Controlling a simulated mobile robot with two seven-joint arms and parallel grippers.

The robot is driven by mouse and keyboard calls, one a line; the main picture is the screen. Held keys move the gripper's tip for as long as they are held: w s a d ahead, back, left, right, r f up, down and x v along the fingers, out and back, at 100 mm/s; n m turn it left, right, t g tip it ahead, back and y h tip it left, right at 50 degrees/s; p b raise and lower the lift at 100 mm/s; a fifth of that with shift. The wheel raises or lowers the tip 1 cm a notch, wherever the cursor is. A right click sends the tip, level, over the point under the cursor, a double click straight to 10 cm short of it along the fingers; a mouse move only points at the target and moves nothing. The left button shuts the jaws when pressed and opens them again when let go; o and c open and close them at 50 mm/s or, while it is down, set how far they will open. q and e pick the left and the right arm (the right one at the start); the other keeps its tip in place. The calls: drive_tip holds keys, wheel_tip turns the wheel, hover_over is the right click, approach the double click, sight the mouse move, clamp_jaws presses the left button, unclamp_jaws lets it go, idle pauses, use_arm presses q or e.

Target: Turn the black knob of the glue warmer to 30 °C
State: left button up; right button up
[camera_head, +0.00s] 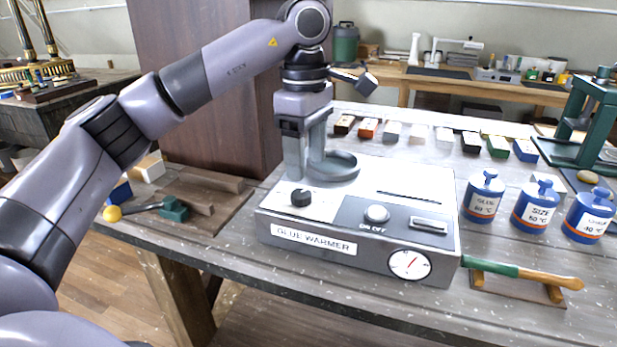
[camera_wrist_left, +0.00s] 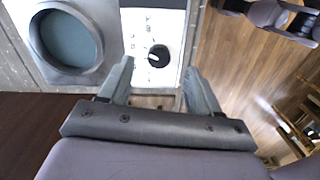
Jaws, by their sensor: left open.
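The glue warmer (camera_head: 330,215) is a pale grey box with a name label, an on/off button and a round dial (camera_head: 409,264) on its front. Its black knob (camera_head: 301,197) is on the top panel near the left corner. In the left wrist view the knob (camera_wrist_left: 158,56) has a white pointer mark towards the left; the scale marks beside it are too small to read. My left gripper (camera_head: 305,165) points down above the warmer, just behind the knob. In the left wrist view its open, empty fingers (camera_wrist_left: 159,70) appear either side of the knob, apart from it. My right gripper is out of view.
Blue labelled pots (camera_head: 482,198) and a brush on a rest (camera_head: 520,275) stand to the right. A wooden tray (camera_head: 205,202) lies left, before a brown cabinet (camera_head: 200,90). Small blocks line the back.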

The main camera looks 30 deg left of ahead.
sight(302, 193)
use_arm(q)
drive_tip(key=shift+a+r, duration=0.3)
drive_tip(key=shift+a, duration=0.15)
drive_tip(key=shift+s+f, duration=0.1)
drive_tip(key=shift+f, duration=0.15)
drive_tip(key=shift+s+f, duration=0.1)
drive_tip(key=shift+f, duration=3.05)
drive_tip(key=c, duration=1.1)
